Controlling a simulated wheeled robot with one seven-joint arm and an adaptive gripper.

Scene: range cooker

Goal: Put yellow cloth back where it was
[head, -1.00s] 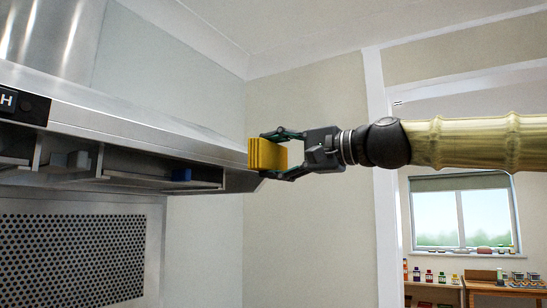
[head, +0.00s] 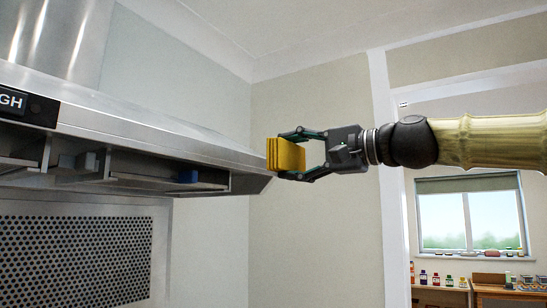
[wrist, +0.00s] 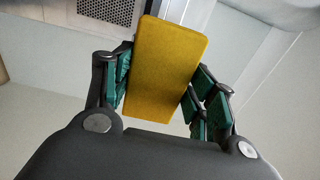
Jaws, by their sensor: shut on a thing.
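The yellow cloth (head: 288,154) is a folded, thick rectangular pad. My gripper (head: 298,155) is shut on it and holds it in the air, just right of the range hood's front right corner in the head view. In the wrist view the cloth (wrist: 165,70) stands between the two green-padded fingers (wrist: 160,95) and reaches out beyond them. The steel range hood (head: 170,140) fills the left of the head view. Its underside has open recesses (head: 130,175), and a blue item (head: 187,176) sits in one of them.
A perforated steel panel (head: 75,255) is below the hood. A plain beige wall (head: 320,230) stands behind my gripper. At the far right are a window (head: 468,215) and a shelf with several small bottles (head: 440,280). The air below the gripper is clear.

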